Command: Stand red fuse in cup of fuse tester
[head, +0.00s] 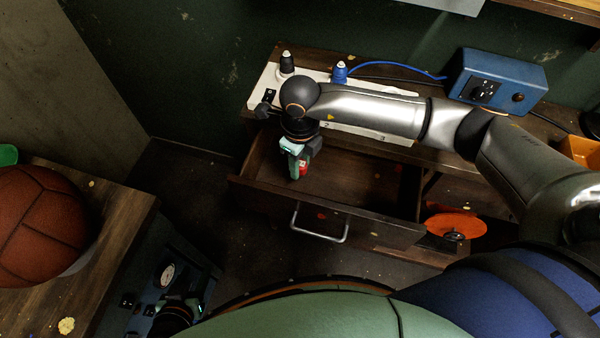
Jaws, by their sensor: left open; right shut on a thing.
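My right gripper (298,172) comes in from the right and points down over the open drawer. It is shut on the red fuse (303,168), of which only a small part shows beside the fingers. My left gripper (194,306) is low at the left, open, dark and partly hidden. A blue box (505,75) with a black knob panel and a round brownish part stands at the back right. I cannot tell which of these is the fuse tester, and no cup is clear.
The open wooden drawer (375,218) has a metal handle. A power strip (372,131) with black and blue plugs lies on the bench behind it. A brown leather ball (38,225) rests on the left table (128,205). An orange disc (455,224) is right of the drawer.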

